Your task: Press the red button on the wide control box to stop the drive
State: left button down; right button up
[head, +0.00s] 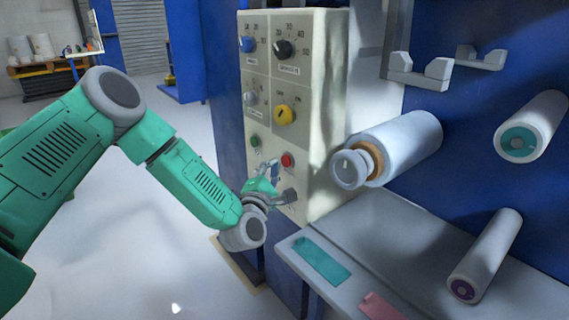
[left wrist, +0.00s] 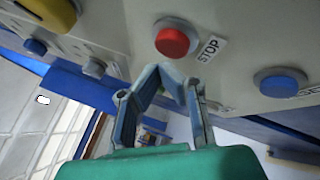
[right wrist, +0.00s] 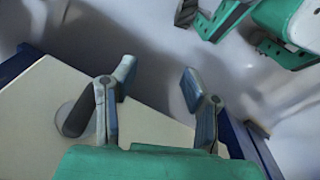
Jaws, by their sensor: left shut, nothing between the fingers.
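The beige control box (head: 325,90) stands upright left of centre in the head view. Its red button (head: 287,160) sits low on the front panel, right of a green button (head: 255,140). In the left wrist view the red button (left wrist: 172,42) has a STOP label (left wrist: 211,49) beside it. My left gripper (head: 278,182) is just below the red button in the head view. In the left wrist view its fingers (left wrist: 162,70) meet at the tips, empty, just below the button in the picture, seemingly apart from it. My right gripper (right wrist: 158,78) is open and empty, seen only in its wrist view.
Knobs, including a yellow one (head: 284,114), fill the panel above the buttons. A white roller (head: 400,145) sticks out right of the box. A grey shelf (head: 430,245) with a green plate (head: 320,262) lies below it. Open floor (head: 130,220) is at left.

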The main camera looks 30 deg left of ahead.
dwell(0.8)
pick_arm(q)
jog(key=shift+w+d+r, duration=0.1)
jog(key=shift+w+d, duration=0.1)
jog(key=shift+w, duration=0.15)
jog(key=shift+w+d+b, duration=0.15)
jog(key=shift+w+b, duration=0.3)
jog(key=shift+b, duration=0.05)
dwell(0.6)
jog(key=shift+s, duration=0.1)
jog(key=shift+s+a, duration=0.3)
jog(key=shift+s, duration=0.45)
jog(key=shift+p, duration=0.3)
jog(key=s, duration=0.1)
jog(key=s+a+p, duration=0.1)
jog(key=s, duration=0.1)
jog(key=s+a, duration=0.1)
jog(key=shift+s, duration=0.3)
jog(key=shift+d, duration=0.1)
dwell(0.5)
